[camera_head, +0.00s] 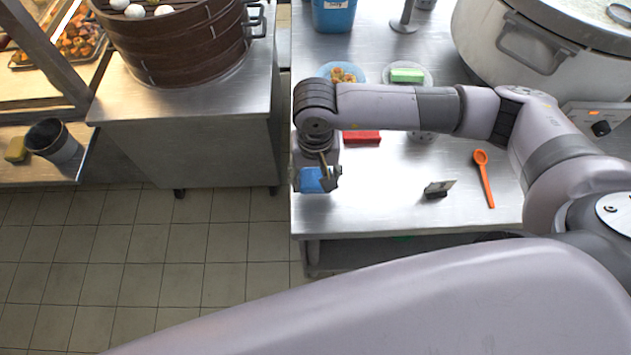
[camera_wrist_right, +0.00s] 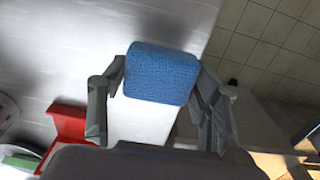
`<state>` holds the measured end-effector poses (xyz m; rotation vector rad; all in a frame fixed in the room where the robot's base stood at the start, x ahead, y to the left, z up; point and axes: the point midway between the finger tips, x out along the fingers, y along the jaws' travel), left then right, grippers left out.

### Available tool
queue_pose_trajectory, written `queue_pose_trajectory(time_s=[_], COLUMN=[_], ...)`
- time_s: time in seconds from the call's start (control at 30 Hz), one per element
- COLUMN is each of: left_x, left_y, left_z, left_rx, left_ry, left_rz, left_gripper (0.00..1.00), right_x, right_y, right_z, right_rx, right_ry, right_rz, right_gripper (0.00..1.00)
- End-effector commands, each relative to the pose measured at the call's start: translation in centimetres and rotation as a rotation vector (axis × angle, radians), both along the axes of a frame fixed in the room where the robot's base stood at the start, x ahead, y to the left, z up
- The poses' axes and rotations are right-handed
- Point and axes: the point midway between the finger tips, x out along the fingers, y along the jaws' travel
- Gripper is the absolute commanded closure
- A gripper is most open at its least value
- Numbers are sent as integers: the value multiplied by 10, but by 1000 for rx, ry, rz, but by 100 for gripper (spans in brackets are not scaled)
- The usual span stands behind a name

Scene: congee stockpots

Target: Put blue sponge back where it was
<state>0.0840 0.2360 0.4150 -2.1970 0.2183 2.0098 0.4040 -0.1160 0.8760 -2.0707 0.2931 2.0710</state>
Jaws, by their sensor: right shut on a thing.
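The blue sponge (camera_wrist_right: 160,73) is between the fingers of my right gripper (camera_wrist_right: 158,85) in the right wrist view. In the head view the sponge (camera_head: 312,180) shows below my right gripper (camera_head: 322,175), at the left edge of the steel table (camera_head: 390,210). The gripper is shut on it. I cannot tell whether the sponge touches the table top. My left gripper is not in view.
A red object (camera_head: 361,137) lies just right of the right gripper. Behind are a plate with a green block (camera_head: 407,75) and a blue plate of food (camera_head: 323,72). A small card holder (camera_head: 437,191) and an orange spoon (camera_head: 484,178) lie right. The table's front middle is clear.

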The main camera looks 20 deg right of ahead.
Motion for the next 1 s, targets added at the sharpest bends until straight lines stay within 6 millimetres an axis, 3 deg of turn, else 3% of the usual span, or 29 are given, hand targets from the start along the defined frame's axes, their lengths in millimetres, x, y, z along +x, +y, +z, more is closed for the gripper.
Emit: queue_pose_trajectory(time_s=[0.3, 0.7, 0.73, 1.0], left_x=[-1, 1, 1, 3], left_y=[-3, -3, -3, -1], left_z=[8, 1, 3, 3], left_rx=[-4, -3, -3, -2], left_ry=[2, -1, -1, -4], left_rz=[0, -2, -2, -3], left_gripper=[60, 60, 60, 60], right_x=[-1, 0, 0, 0], right_y=[0, 0, 0, 0], right_z=[-39, -45, -43, -43], right_rx=[0, 0, 0, 0], right_ry=[2, 0, 0, 1], right_rz=[1, 1, 1, 1], right_gripper=[68, 68, 40, 22])
